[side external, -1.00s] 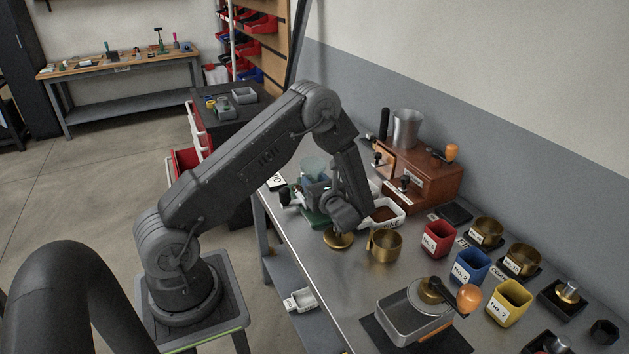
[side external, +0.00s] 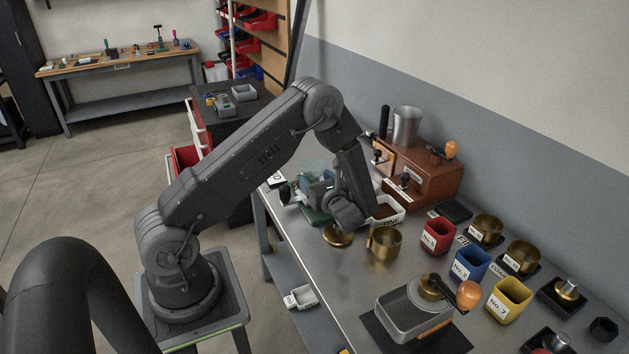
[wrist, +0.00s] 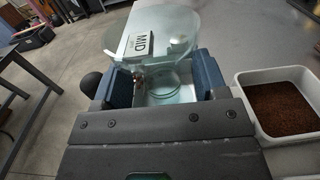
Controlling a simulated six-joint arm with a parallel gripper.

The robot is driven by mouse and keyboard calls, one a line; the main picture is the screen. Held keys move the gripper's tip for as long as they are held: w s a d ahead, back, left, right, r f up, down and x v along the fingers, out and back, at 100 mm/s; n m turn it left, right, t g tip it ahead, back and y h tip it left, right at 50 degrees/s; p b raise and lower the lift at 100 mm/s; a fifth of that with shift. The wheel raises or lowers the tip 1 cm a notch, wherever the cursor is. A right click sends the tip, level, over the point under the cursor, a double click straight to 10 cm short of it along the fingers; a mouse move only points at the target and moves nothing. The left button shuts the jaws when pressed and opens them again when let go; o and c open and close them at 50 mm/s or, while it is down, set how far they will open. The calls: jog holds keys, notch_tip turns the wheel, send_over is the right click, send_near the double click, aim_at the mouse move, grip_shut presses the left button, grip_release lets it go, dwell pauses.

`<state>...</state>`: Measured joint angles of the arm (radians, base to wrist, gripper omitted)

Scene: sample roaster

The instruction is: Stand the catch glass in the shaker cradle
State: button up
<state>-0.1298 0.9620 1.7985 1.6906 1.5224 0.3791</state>
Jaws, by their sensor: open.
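The catch glass (wrist: 160,50) is clear and wide-rimmed. In the wrist view it stands between the blue pads of my gripper (wrist: 163,82), which is open around it. In the side view the glass (side external: 314,166) shows faintly above my gripper (side external: 318,183). A green device with a black knob, apparently the shaker cradle (side external: 318,216), lies below them, partly hidden by my wrist. The black knob (wrist: 91,83) also shows left of the jaws in the wrist view. I cannot tell how the glass's base meets the cradle.
A white tray of brown grounds (wrist: 281,103) is close on the right. A MID card (wrist: 141,45) shows through the glass. A brass lid (side external: 338,237) and brass cup (side external: 384,244) are near my wrist. A wooden sample roaster (side external: 425,178) stands behind.

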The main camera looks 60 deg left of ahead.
jog(key=d, duration=0.4)
jog(key=s+d+r+n+g+h, duration=0.1)
jog(key=s+d+r+n+h, duration=0.15)
jog(key=r, duration=0.35)
jog(key=s+d+r+n+g+h, duration=0.1)
jog(key=s+r+n+h, duration=0.1)
jog(key=s+r+n, duration=0.3)
jog(key=s+d+r+n+t+h, duration=0.3)
jog(key=s+d+r+n+h, duration=0.2)
jog(key=d, duration=0.5)
jog(key=s+d+r+n+t+h, duration=0.4)
jog(key=d+h, duration=0.4)
jog(key=d, duration=0.2)
jog(key=shift+s+r+n+t, duration=0.3)
jog(key=shift+s+r+n, duration=0.05)
jog(key=shift+r+n, duration=0.45)
jog(key=shift+h, duration=0.25)
